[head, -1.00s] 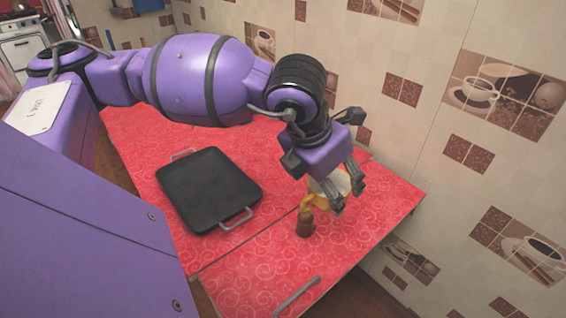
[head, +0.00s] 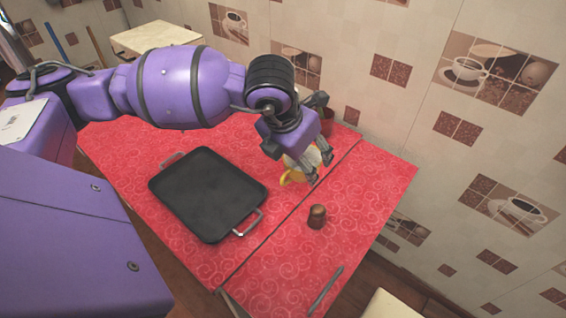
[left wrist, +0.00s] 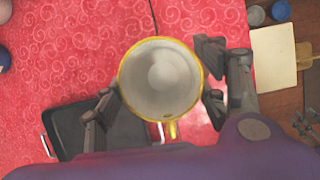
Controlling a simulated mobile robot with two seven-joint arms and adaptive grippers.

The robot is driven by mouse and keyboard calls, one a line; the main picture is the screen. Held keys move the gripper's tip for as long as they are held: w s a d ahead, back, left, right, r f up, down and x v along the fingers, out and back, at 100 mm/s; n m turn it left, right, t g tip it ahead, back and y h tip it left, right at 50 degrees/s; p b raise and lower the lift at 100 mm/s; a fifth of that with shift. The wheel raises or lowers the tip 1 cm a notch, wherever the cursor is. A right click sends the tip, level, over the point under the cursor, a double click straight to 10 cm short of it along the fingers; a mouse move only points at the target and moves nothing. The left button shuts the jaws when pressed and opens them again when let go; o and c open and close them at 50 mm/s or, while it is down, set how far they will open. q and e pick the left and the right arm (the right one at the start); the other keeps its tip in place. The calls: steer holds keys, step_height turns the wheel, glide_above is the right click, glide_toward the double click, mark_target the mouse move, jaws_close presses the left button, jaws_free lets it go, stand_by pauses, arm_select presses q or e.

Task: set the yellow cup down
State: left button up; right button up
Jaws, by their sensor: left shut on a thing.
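The yellow cup (head: 291,176), white inside, is held in my left gripper (head: 317,166) over the red counter (head: 345,190), right of the black pan. In the left wrist view the cup (left wrist: 160,78) is upright, seen from above, with its handle toward the bottom. My left gripper's fingers (left wrist: 158,105) close on the cup from both sides. I cannot tell whether the cup's base touches the counter. A small dark jointed part at the right edge of the left wrist view may be my right gripper (left wrist: 306,126); its jaws are unclear.
A black pan (head: 205,192) with metal handles lies left of the cup. A small brown object (head: 317,216) stands nearer, across the counter seam. A reddish pot (head: 326,114) is partly hidden behind my gripper. The tiled wall (head: 400,120) bounds the right.

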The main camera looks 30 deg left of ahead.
arm_select(q)
steer(key=w+a+f, duration=0.6)
steer(key=w, duration=0.1)
steer(key=w+a+f+p, duration=0.1)
steer(key=w+a+f, duration=0.1)
steer(key=w+f, duration=0.1)
steer(key=shift+w+a+f, duration=0.25)
steer(key=shift+w+a, duration=0.15)
step_height(320, 180, down, 3)
steer(key=shift+w+a+f, duration=0.15)
steer(key=shift+f, duration=0.05)
steer(key=shift+f, duration=0.1)
steer(key=shift+f, duration=0.15)
steer(key=o, duration=1.3)
